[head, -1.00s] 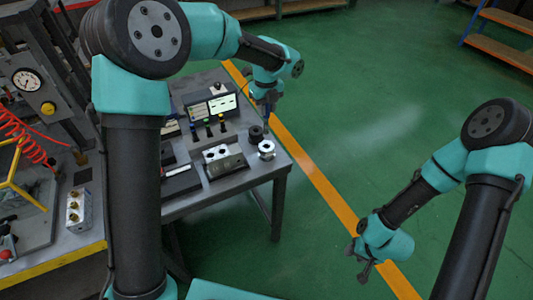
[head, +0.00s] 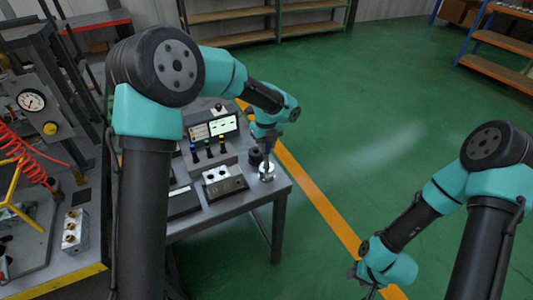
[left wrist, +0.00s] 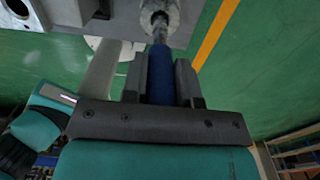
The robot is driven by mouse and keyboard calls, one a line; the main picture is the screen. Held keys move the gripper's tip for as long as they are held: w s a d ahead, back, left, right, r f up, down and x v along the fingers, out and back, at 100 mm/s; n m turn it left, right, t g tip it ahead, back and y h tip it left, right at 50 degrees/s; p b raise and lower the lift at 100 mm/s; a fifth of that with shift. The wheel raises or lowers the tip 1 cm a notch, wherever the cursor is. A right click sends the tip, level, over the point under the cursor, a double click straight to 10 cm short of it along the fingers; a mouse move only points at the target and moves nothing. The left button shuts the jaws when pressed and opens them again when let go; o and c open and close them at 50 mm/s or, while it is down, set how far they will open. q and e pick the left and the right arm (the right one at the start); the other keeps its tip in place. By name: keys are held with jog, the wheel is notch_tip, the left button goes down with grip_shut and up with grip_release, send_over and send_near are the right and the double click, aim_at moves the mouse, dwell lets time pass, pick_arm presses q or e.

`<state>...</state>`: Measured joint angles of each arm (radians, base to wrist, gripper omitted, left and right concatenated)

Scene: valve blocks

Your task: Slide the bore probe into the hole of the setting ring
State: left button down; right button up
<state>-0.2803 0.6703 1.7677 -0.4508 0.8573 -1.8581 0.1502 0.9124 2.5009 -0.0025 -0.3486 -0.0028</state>
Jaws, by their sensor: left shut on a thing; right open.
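My left gripper (head: 268,150) is shut on the blue handle of the bore probe (left wrist: 160,75). It points down over the silver setting ring (head: 266,173) at the table's right edge. In the left wrist view the probe's metal tip meets the ring (left wrist: 172,12) at the top of the picture and overlaps its hole. I cannot tell how deep the tip is. In the head view the gripper hides most of the probe. My right gripper (head: 370,291) is open and empty, low over the floor, far from the ring.
A dark ring (head: 255,157) stands just behind the setting ring. A metal block with holes (head: 220,181) lies to its left. Several upright tools (head: 207,149) stand before a display (head: 212,128). Green floor is free to the right.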

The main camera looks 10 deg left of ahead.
pick_arm(q)
jog(key=shift+f, duration=1.85)
jog(key=shift+f, duration=0.15)
jog(key=c, duration=0.9)
grip_release()
notch_tip(320, 180, up, 12)
jog(key=shift+r, duration=0.15)
